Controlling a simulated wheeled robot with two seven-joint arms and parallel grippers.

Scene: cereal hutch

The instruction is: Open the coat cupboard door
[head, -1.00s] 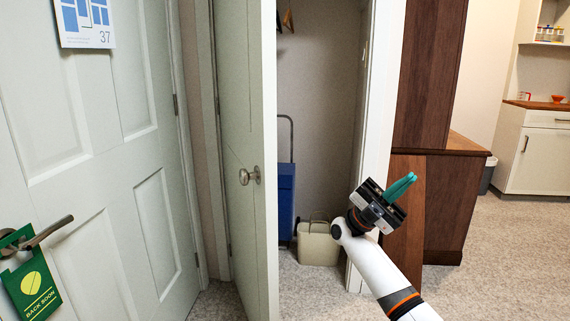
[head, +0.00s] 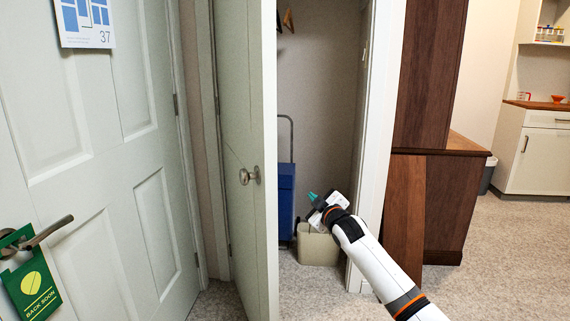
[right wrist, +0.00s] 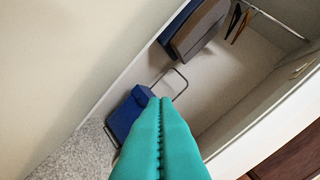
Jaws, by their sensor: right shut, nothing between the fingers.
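The coat cupboard door (head: 266,150) is pale green and stands wide open, swung out to the left of the cupboard opening. Its round metal knob (head: 249,175) shows on the face turned left. Inside the cupboard are a blue trolley (head: 287,195) with a grey handle frame and a beige bin (head: 316,247). My right gripper (head: 312,196) is in front of the opening, to the right of the door's edge and apart from the knob. Its teal fingers (right wrist: 160,140) are closed together with nothing between them. My left gripper is not in view.
A closed pale door (head: 90,150) with a lever handle (head: 45,232) and a green hanging sign (head: 30,285) stands at the left. A brown wooden cabinet (head: 455,195) is right of the cupboard. Speckled floor (head: 500,250) is clear at right.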

